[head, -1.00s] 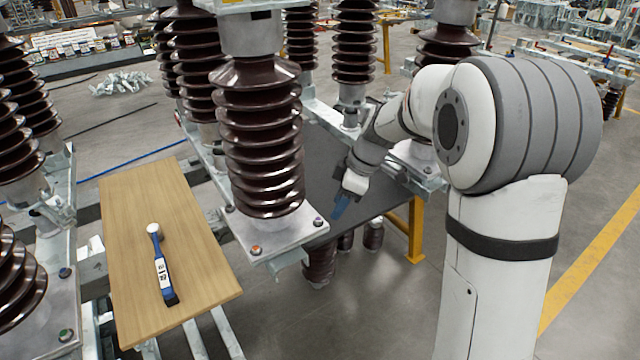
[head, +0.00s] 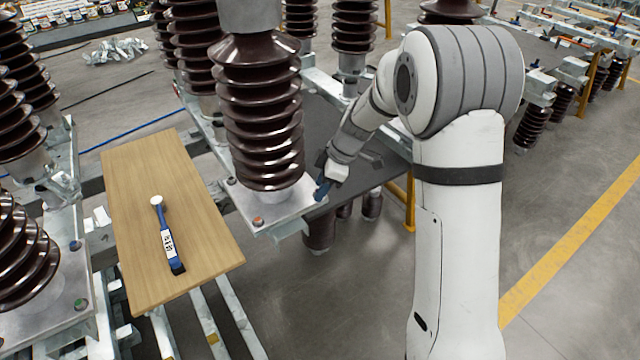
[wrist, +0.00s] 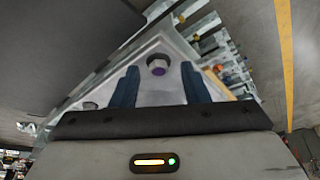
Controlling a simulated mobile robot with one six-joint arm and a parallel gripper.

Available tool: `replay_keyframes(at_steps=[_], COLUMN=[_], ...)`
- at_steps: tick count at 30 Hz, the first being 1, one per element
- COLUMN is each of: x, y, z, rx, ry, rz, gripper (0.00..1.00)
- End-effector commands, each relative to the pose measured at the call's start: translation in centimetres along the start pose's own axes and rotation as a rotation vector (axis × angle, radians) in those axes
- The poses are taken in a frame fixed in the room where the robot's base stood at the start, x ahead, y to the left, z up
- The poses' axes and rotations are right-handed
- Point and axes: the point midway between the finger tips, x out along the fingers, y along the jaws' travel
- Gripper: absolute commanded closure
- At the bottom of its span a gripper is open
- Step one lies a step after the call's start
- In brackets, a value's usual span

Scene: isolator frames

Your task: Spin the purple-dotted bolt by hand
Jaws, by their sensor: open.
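The purple-dotted bolt (wrist: 158,66) sits at the corner of a pale metal base plate (wrist: 175,45) in the wrist view. Its purple mark faces the camera. My gripper (wrist: 159,72) is open, its two blue fingers apart on the left and right of the bolt in the picture, with visible gaps. I cannot tell how far the tips are above the plate. In the head view my gripper (head: 321,190) is at the right corner of the base plate (head: 285,212) under the brown insulator (head: 260,120), and hides the bolt there.
An orange-marked bolt (head: 258,222) is at the plate's front corner. A blue-handled wrench (head: 166,240) lies on a wooden board (head: 210,235) to the left. A dark panel (head: 375,165) and yellow support (head: 408,195) are beside my arm. Open floor lies to the right.

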Motion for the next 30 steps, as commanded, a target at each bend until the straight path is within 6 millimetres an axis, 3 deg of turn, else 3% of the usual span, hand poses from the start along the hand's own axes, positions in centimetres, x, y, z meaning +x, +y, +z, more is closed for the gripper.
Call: replay_keyframes(at_steps=[4, 19, 30], x=[-0.01, 0.00, 0.24], y=[-0.01, -0.08, -0.26], z=[-0.02, -0.06, 0.00], rx=[0.000, -0.001, 0.045], ry=[0.000, 0.000, 0.000], rz=[0.000, -0.002, 0.015], gripper=[0.60, 1.00, 1.00])
